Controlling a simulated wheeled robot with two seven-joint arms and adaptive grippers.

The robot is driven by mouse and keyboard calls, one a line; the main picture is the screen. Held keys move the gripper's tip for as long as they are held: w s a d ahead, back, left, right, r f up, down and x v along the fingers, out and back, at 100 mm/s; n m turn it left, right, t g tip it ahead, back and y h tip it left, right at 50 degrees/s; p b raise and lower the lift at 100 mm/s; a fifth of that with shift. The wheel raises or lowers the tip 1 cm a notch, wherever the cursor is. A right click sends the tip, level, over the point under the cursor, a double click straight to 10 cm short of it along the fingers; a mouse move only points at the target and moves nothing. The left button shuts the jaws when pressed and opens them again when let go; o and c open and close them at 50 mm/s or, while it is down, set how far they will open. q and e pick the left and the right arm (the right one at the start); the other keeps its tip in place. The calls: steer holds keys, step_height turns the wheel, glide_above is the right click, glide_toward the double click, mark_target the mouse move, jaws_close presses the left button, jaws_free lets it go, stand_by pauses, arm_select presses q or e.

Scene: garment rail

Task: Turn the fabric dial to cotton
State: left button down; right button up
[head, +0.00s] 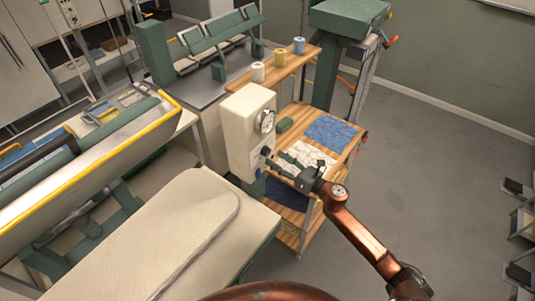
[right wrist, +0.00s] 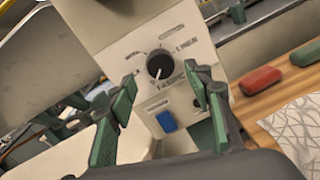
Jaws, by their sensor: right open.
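The fabric dial (right wrist: 160,66) is a round black knob on the cream control box (head: 242,125). In the right wrist view a light pointer line shows on its lower part. Small labels ring it, one at upper right seems to read cotton and one at right linen; the others are too small to read surely. My right gripper (right wrist: 162,84) is open, its green fingers on either side below the dial, apart from it and empty. In the head view the right gripper (head: 274,160) is in front of the box's lower face and hides the dial. My left gripper is not in view.
A blue switch (right wrist: 167,121) sits below the dial, and a round gauge (head: 266,121) above it. A padded ironing board (head: 185,235) lies to the left. A wooden shelf cart (head: 335,155) with folded cloths stands close on the right. Open floor lies further right.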

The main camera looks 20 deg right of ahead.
mark_target(268, 154)
steer(key=shift+x, duration=1.25)
steer(key=shift+w+a, duration=0.1)
steer(key=shift+w, duration=0.15)
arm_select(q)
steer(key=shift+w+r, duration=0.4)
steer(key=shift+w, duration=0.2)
arm_select(e)
steer(key=shift+w+a, duration=0.2)
steer(key=shift+c, duration=0.7)
steer(key=c, duration=0.9)
steer(key=shift+a, duration=0.35)
steer(key=shift+c, duration=0.7)
steer(key=shift+d+f+p, duration=0.1)
steer(key=shift+d+p, duration=0.2)
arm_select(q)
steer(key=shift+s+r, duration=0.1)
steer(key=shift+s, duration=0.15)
